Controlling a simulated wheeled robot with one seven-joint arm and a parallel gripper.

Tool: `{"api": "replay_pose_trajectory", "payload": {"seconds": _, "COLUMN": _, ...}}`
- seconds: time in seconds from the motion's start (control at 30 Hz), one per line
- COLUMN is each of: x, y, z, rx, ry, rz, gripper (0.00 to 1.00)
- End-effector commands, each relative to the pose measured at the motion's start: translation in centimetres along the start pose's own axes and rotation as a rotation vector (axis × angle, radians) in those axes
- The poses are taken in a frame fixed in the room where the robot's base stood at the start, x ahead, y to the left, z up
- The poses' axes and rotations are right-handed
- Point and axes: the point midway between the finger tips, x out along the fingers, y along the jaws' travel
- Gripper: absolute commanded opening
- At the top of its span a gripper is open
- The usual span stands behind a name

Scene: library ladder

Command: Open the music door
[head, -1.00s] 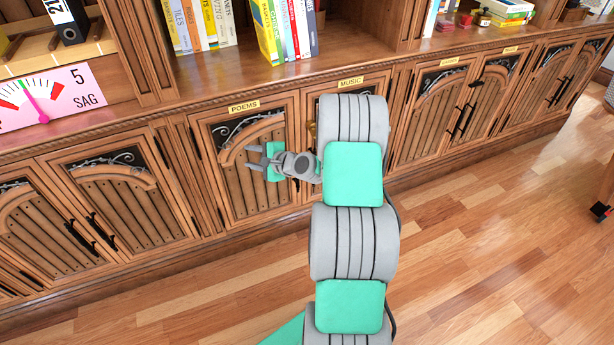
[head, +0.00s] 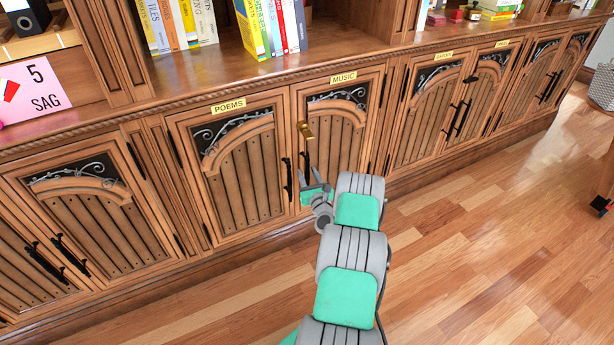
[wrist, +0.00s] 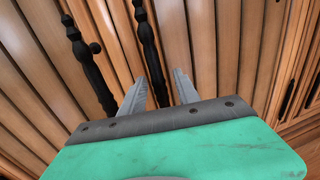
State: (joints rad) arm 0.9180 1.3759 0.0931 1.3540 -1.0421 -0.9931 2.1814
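The music door (head: 336,140) is the shut wooden door under the yellow MUSIC label (head: 344,78). Its black handle (head: 305,166) runs upright along its left edge; it also shows in the wrist view (wrist: 149,45). My gripper (head: 311,180) is in front of the lower part of the music handle. In the wrist view its two grey fingers (wrist: 159,83) are apart, with the handle appearing between them. I cannot tell whether they reach around it.
The shut poems door (head: 240,165) adjoins on the left; its black handle (head: 288,178) is close beside the music handle. More cabinet doors (head: 435,105) continue right. Books (head: 270,25) stand on the shelf above.

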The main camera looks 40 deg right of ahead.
Motion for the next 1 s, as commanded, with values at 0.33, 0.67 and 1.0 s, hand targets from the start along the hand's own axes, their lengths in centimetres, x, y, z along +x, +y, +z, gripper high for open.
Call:
{"api": "replay_pose_trajectory", "payload": {"seconds": 0.33, "x": 0.18, "y": 0.12, "z": 0.0, "rx": -0.001, "ry": 0.001, "rz": 0.001, "gripper": 0.29}}
{"api": "replay_pose_trajectory", "payload": {"seconds": 0.67, "x": 0.18, "y": 0.15, "z": 0.0, "rx": -0.001, "ry": 0.001, "rz": 0.002, "gripper": 0.02}}
{"api": "replay_pose_trajectory", "payload": {"seconds": 1.0, "x": 0.17, "y": 0.15, "z": 0.0, "rx": -0.001, "ry": 0.001, "rz": 0.002, "gripper": 0.0}}
